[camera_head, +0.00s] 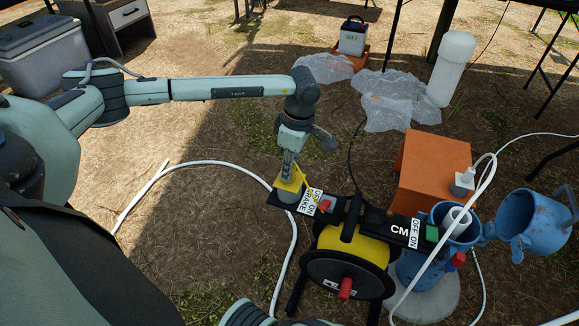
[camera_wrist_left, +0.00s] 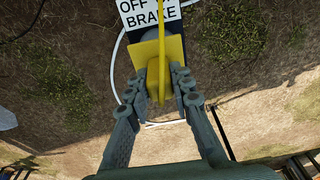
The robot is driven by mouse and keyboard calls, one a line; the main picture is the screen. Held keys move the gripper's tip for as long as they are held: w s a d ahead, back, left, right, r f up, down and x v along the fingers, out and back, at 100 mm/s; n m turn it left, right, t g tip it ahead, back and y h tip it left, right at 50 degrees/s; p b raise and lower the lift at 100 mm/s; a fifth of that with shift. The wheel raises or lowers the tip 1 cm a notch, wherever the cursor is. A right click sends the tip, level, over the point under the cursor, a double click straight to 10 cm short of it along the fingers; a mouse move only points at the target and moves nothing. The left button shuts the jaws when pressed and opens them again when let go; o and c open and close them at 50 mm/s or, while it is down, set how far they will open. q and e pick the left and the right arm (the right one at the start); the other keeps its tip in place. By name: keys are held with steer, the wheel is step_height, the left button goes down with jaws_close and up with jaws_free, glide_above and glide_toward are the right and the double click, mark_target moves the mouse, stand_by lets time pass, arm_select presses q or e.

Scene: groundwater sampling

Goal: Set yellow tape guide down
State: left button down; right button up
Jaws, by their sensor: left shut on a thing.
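The yellow tape guide (camera_head: 291,185) is held by my left gripper (camera_head: 288,168), which points down at the left end of the black labelled bar on the reel. In the left wrist view the guide (camera_wrist_left: 145,52) is a yellow plate with a thin upright strip, pinched between the fingers (camera_wrist_left: 162,88). A grey round piece (camera_head: 286,196) lies just under the guide by the OFF/ON BRAKE label (camera_head: 309,200). I cannot tell whether the guide touches it. The reel (camera_head: 352,262) has a yellow drum and a black round face. My right gripper is not in view.
A blue wellhead (camera_head: 425,268) with an open lid (camera_head: 535,222) and white tube stands right of the reel. An orange box (camera_head: 430,170) stands behind. Clear plastic sheets (camera_head: 392,100) and a white cylinder (camera_head: 451,68) are farther back. White hose (camera_head: 215,163) crosses the ground at left.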

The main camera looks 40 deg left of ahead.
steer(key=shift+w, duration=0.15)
arm_select(q)
steer(key=c, duration=1.3)
jaws_free()
steer(key=shift+c, duration=0.2)
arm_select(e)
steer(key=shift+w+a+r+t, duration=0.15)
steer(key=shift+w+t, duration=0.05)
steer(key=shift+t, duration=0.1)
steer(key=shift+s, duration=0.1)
